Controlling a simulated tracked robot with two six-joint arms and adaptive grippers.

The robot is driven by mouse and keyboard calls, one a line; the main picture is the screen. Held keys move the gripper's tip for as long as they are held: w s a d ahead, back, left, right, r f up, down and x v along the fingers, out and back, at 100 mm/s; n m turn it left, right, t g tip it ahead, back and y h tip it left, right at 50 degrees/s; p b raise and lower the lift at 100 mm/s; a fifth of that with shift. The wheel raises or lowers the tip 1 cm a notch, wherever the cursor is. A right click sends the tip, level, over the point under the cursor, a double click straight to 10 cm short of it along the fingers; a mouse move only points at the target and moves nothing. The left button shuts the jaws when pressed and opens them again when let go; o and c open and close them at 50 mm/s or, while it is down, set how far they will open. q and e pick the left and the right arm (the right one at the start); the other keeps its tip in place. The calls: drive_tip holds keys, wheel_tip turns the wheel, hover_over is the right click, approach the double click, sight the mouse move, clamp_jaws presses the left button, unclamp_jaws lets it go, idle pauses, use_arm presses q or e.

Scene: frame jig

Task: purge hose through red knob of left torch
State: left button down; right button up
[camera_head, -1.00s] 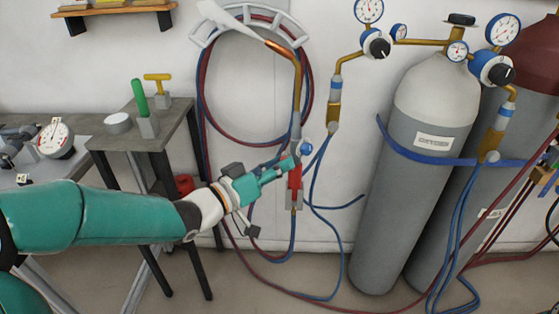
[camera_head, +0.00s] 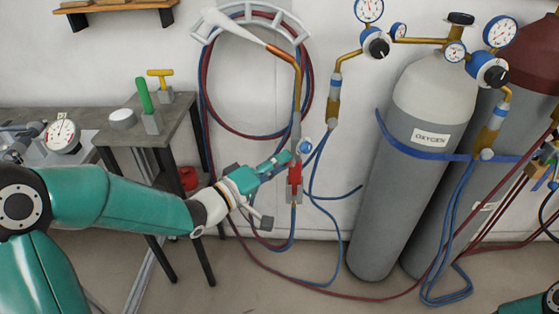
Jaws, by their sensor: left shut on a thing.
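The left torch (camera_head: 297,95) hangs upright against the wall, with a copper neck, a grey handle and a red valve part (camera_head: 295,173) low down. A blue knob (camera_head: 305,147) sits on its right side. My left gripper (camera_head: 284,159) reaches in from the left, with its fingertips at the torch's left side, just above the red part. Red and blue hoses hang below the torch. My right gripper is not in view; only a piece of my right arm shows at the bottom right corner.
An oxygen cylinder (camera_head: 395,190) and a red-topped cylinder (camera_head: 527,60) stand strapped at the right. Regulators with gauges (camera_head: 500,32) sit above. A workbench (camera_head: 180,125) with green- and yellow-handled tools is at the left. Hoses (camera_head: 340,293) loop over the floor.

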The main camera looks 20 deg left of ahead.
use_arm(q)
drive_tip(key=shift+f, duration=0.1)
idle(0.4)
drive_tip(key=c, duration=0.9)
unclamp_jaws()
drive_tip(key=v, duration=1.2)
